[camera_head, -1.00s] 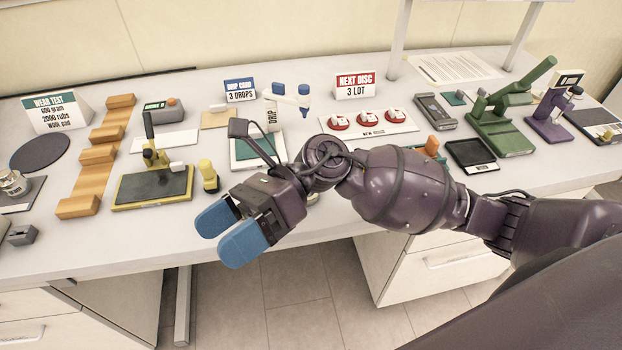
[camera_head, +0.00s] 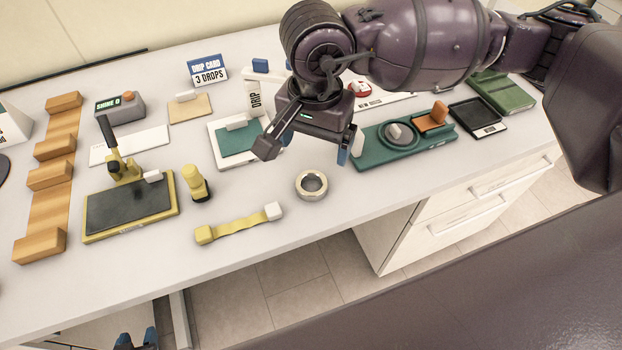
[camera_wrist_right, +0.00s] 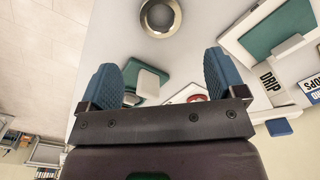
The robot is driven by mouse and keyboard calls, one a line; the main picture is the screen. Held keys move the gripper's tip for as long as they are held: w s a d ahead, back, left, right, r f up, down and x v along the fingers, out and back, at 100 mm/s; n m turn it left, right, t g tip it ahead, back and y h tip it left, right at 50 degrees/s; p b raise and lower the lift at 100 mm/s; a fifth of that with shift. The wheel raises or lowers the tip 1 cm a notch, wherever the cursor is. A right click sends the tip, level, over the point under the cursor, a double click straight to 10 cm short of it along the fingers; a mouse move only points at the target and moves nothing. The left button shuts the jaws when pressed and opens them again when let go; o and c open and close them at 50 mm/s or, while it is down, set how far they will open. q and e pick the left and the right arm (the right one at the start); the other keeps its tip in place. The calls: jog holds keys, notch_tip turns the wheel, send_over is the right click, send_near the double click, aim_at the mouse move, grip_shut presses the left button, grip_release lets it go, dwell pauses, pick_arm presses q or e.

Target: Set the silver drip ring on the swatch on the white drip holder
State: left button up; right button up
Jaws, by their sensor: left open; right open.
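The silver drip ring (camera_head: 303,195) lies flat on the bench near its front edge. It also shows at the top of the right wrist view (camera_wrist_right: 148,28). The white drip holder (camera_head: 219,160) lies behind it to the left, with the green swatch (camera_head: 236,143) on it; a white block rests at the swatch's far side. The swatch also shows in the right wrist view (camera_wrist_right: 280,28). My right gripper (camera_head: 350,148) is open and empty, above the bench behind and right of the ring. My left gripper (camera_head: 137,339) is open and empty at the bottom edge, in front of the bench.
A yellow strap (camera_head: 238,224) lies left of the ring, and a yellow-handled tool (camera_head: 196,184) stands behind it. A green plate (camera_head: 377,157) with a grey knob is at the right. My right arm hides part of the back. Bench around the ring is clear.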

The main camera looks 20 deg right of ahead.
aim_at(311, 188)
notch_tip(311, 188, down, 4)
jog(key=shift+s+r, duration=0.1)
jog(key=shift+r, duration=0.05)
jog(key=shift+s+a+f+b, duration=0.1)
jog(key=shift+a+f+b, duration=0.1)
jog(key=shift+f, duration=1.25)
jog(key=shift+a+f+b, duration=0.1)
jog(key=shift+f+b, duration=0.05)
jog(key=shift+f, duration=1.3)
jog(key=shift+c, duration=0.4)
jog(key=c, duration=1)
jog(key=shift+o, duration=0.2)
jog(key=shift+r, duration=0.1)
